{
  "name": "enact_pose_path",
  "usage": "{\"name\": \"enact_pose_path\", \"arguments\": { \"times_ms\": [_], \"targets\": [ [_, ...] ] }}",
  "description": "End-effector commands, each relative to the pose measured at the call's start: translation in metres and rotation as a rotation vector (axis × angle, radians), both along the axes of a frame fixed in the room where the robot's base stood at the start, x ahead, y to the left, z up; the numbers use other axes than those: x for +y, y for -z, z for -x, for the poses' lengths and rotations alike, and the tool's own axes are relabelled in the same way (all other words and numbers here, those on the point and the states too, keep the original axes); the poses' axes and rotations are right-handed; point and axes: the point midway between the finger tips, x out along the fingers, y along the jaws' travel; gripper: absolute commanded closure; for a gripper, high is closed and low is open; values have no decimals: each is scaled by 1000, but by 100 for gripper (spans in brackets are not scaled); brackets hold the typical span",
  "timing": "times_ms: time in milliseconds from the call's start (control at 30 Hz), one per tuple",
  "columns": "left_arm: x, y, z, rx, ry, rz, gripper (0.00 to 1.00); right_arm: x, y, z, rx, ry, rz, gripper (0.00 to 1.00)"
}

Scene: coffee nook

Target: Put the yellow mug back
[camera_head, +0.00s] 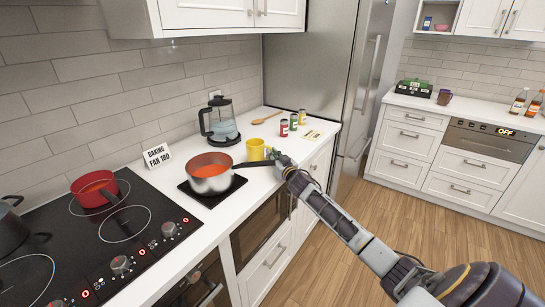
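The yellow mug (255,149) stands upright on the white counter, behind the handle of a saucepan. My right gripper (271,157) reaches in from the lower right, at the mug's right side. It overlaps the mug's right edge and the end of the pan handle in the picture. The fingers are small and partly hidden, so I cannot tell whether they are open or shut, or whether they touch the mug. My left gripper is not in view.
The saucepan (211,174) with orange-red contents sits on a black mat (190,192), close to my gripper. A glass kettle (219,121), a wooden spoon (265,118) and several small cans (293,122) stand behind. A dark mug (444,97) is on the far counter (470,108).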

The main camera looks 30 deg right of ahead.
Motion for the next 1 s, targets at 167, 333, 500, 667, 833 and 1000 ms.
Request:
{"name": "enact_pose_path", "arguments": {
  "times_ms": [167, 333, 500, 667, 833, 1000],
  "targets": [
    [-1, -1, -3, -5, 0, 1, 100, 0, 0, 0, 0, 0, 1, 70],
    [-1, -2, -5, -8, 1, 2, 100, 0, 0, 0, 0, 0, 1, 70],
    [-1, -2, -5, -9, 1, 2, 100, 0, -2, 0, 0, 0, 1, 70],
    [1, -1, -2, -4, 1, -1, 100, 0, -3, 3, 0, 0, 1, 70],
    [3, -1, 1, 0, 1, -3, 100, 2, -2, 12, 1, -1, 0, 70],
    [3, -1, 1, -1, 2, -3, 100, 2, -2, 23, 1, -1, 0, 70]
  ]
}}
